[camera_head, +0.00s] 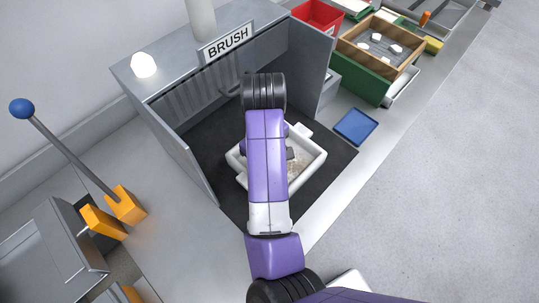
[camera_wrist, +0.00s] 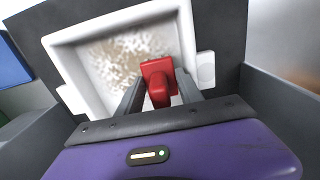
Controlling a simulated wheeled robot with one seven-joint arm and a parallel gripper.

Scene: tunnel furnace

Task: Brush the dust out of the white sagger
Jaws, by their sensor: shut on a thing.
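The white sagger (camera_head: 317,166) sits on the dark mat inside the brush booth, mostly behind my arm in the head view. Brownish dust covers much of its floor, which the wrist view shows clearly; its rim (camera_wrist: 62,62) is in the upper middle there. My gripper (camera_wrist: 160,92) is shut on a red-handled tool (camera_wrist: 158,80), seemingly the brush. The red handle is over the sagger's near right part. The bristles are hidden under the handle, so I cannot tell whether they touch the sagger. In the head view my arm hides the tool.
The grey booth labelled BRUSH (camera_head: 227,42) has side walls left and right of the sagger. A blue plate (camera_head: 356,126) lies just right of the booth. A red bin (camera_head: 318,17) and a wooden-framed tray (camera_head: 393,41) stand further right. A blue-knobbed lever (camera_head: 72,150) stands left.

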